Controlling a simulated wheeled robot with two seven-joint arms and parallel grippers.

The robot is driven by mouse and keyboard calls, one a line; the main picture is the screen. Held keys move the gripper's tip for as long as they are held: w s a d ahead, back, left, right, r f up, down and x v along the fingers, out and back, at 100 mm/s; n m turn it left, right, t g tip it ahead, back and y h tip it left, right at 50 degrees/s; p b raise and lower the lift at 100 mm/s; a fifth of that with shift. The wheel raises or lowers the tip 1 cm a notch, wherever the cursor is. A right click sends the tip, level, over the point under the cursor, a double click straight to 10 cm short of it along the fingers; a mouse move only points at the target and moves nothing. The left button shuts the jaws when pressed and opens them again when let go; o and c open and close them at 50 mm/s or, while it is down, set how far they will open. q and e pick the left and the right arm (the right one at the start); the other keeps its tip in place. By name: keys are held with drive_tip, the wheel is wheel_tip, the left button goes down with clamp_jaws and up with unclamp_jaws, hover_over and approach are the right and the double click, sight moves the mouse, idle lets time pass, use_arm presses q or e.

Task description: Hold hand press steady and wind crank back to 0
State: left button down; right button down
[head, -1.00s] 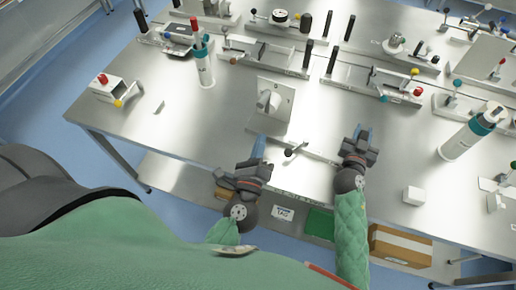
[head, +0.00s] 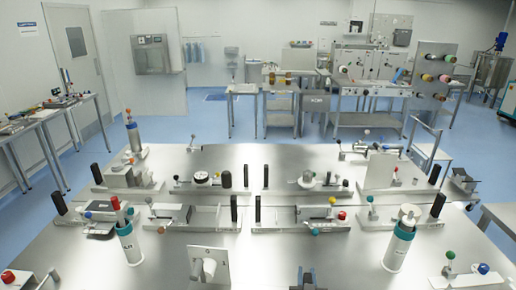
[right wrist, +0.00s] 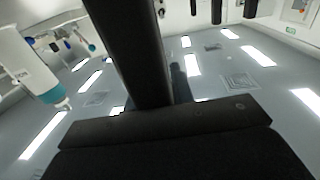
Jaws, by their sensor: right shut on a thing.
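The hand press seems to be the pale upright plate (head: 221,264) with a stubby grey cylinder on it, at the bottom edge of the head view left of centre. Its lower part is cut off. The tip of my right gripper (head: 307,280) shows at the bottom edge, to the right of the plate and apart from it in the picture. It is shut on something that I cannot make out. In the right wrist view dark gripper parts fill the middle and bottom. I cannot make out the crank or its scale. My left gripper is out of view.
A white bottle with a teal band (head: 398,240) stands right, another bottle (head: 128,244) left. Clamps and fixtures with black posts line the bench's back rows. A red-button box (head: 14,280) is at the lower left. Bare steel (head: 300,252) lies above my right gripper.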

drive_tip(key=shift+f, duration=0.35)
drive_tip(key=c, duration=1.1)
unclamp_jaws()
drive_tip(key=shift+r, duration=0.1)
drive_tip(key=shift+w+r, duration=0.1)
wheel_tip(320, 180, up, 10)
